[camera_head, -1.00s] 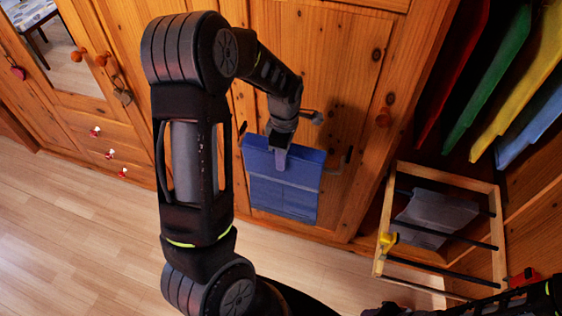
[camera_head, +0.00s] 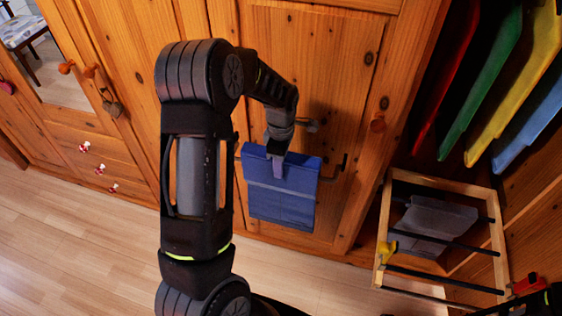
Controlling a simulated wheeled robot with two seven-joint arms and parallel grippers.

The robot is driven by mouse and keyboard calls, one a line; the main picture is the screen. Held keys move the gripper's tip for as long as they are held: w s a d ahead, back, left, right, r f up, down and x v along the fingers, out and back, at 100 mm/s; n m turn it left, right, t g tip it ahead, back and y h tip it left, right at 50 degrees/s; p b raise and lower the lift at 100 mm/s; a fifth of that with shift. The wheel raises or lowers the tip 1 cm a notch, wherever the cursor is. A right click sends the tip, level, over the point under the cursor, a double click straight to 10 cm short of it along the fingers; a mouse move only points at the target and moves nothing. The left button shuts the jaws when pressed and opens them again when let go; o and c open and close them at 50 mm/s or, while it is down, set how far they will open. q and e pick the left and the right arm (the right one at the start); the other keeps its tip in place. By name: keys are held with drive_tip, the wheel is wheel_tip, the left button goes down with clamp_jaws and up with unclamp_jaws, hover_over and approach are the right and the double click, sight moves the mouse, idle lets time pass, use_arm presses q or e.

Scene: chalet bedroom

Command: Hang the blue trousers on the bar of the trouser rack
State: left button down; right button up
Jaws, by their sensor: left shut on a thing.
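The blue trousers (camera_head: 282,200) hang folded from my left gripper (camera_head: 279,165), in front of the wooden wardrobe door. The gripper is shut on their upper edge. A dark hooked bar shows at both sides of the top of the trousers. The trouser rack (camera_head: 387,222) is a light wooden frame with several dark bars, at the lower right. Grey trousers (camera_head: 432,222) hang over one of its bars. The blue trousers are to the left of the rack and apart from it. Only part of my right arm shows at the bottom right corner; its gripper is not visible.
The wardrobe door (camera_head: 310,75) stands behind the trousers. Red, green (camera_head: 487,75), yellow (camera_head: 525,85) and blue garments hang above the rack. A yellow piece (camera_head: 387,250) sits at the rack's left side, and a red one (camera_head: 527,284) near its right corner. The floor (camera_head: 70,240) at left is clear.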

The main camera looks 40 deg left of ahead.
use_arm(q)
drive_tip(key=shift+f+b, duration=1.25)
drive_tip(key=shift+f, duration=0.65)
drive_tip(key=c, duration=0.8)
unclamp_jaws()
drive_tip(key=shift+o, duration=0.2)
